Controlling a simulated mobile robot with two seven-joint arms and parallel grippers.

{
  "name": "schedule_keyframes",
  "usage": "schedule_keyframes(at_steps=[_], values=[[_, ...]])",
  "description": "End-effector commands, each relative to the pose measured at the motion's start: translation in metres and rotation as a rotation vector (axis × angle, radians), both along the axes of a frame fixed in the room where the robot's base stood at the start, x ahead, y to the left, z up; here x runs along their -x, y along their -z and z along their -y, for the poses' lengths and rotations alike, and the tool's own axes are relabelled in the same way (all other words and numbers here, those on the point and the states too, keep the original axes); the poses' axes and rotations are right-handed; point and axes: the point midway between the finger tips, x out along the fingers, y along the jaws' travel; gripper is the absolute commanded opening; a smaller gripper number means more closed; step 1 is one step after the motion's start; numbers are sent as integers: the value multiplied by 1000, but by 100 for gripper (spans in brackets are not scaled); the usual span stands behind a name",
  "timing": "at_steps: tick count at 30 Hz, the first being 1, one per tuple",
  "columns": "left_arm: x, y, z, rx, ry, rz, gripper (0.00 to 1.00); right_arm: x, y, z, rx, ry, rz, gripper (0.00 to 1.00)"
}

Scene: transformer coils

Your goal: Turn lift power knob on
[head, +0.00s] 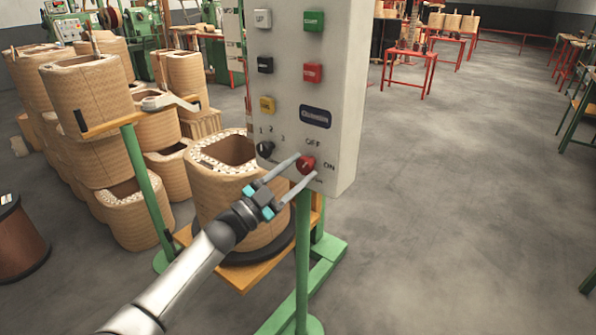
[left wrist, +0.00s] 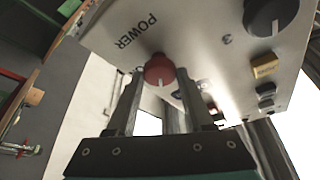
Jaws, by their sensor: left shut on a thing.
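The red power knob (head: 306,164) sits at the lower right of the grey control panel (head: 346,90), with the labels OFF above it and ON to its right. It also shows in the left wrist view (left wrist: 158,70), near the word POWER, with a pale pointer line on its face. In the head view I cannot tell for sure which label the pointer faces. My left gripper (head: 306,168) reaches the panel from below left, one finger on each side of the knob, shut on it. The fingers (left wrist: 160,92) also flank it in the left wrist view. My right gripper is out of view.
A black selector knob (head: 265,149) is just left of the red one, with several coloured buttons above. A wound coil (head: 225,205) stands on a platform behind my left arm. Stacked coils fill the left. Open floor lies to the right.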

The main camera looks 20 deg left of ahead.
Motion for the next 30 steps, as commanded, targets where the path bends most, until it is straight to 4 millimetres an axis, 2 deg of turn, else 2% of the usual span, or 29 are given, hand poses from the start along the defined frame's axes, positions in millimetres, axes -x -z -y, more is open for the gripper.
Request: schedule_keyframes(at_steps=[11, 22, 30], values=[[-1, -2, -2, -343, 1, 121, 0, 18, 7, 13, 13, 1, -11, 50], [-1, -5, -3, -662, 0, 238, 0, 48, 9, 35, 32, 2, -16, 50], [-1, -5, -3, -838, 0, 302, 0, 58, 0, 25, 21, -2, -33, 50]])
